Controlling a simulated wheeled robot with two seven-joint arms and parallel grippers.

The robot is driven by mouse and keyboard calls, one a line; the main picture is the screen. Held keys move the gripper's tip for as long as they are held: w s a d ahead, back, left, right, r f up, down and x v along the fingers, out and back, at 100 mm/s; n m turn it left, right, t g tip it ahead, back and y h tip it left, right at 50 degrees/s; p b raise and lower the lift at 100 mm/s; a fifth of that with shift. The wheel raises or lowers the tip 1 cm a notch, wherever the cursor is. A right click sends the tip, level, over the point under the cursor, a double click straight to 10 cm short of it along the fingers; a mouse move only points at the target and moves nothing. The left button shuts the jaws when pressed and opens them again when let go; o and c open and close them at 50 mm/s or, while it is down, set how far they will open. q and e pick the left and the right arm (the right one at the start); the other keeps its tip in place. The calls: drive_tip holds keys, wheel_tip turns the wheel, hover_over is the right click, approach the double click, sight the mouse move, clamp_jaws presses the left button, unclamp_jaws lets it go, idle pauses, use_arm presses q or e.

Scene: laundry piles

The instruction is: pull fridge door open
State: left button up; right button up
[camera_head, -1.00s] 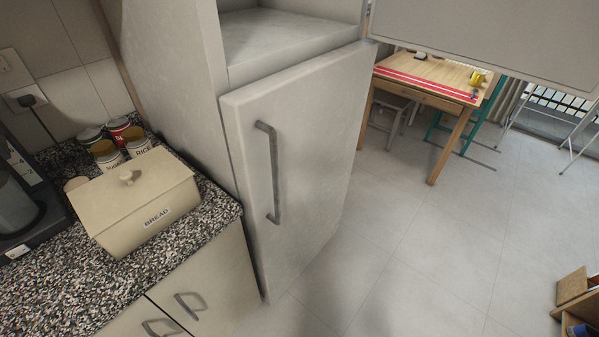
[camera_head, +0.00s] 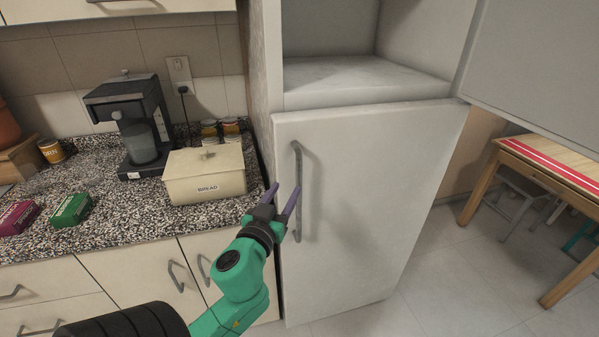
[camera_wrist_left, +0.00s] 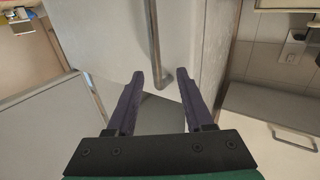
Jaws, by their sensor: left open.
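The lower fridge door (camera_head: 375,200) is pale grey and looks shut in the head view. Its grey vertical bar handle (camera_head: 298,190) is on the door's left side. My left gripper (camera_head: 282,192) is open, with purple fingers close to the handle. In the left wrist view the handle (camera_wrist_left: 153,45) runs down between and beyond the open fingertips (camera_wrist_left: 160,75), and nothing is gripped. Whether a finger touches the handle I cannot tell. My right gripper is not in view.
An upper door (camera_head: 545,70) stands open at the upper right, beside an empty compartment (camera_head: 360,80). Left is a speckled counter (camera_head: 110,225) with a bread bin (camera_head: 205,178) and coffee machine (camera_head: 130,120). A wooden table (camera_head: 550,165) stands right; the floor before the fridge is clear.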

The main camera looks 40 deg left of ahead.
sight(298, 173)
use_arm(q)
drive_tip(key=x, duration=0.3)
drive_tip(key=p+x, duration=0.1)
drive_tip(key=x, duration=0.2)
drive_tip(key=p+x, duration=0.1)
drive_tip(key=x, duration=0.2)
drive_tip(key=shift+w+d+r, duration=0.15)
drive_tip(key=shift+d+r, duration=0.1)
drive_tip(key=shift+d, duration=0.1)
drive_tip(key=shift+w+a+f, duration=0.1)
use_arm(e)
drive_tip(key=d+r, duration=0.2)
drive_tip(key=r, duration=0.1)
use_arm(q)
clamp_jaws()
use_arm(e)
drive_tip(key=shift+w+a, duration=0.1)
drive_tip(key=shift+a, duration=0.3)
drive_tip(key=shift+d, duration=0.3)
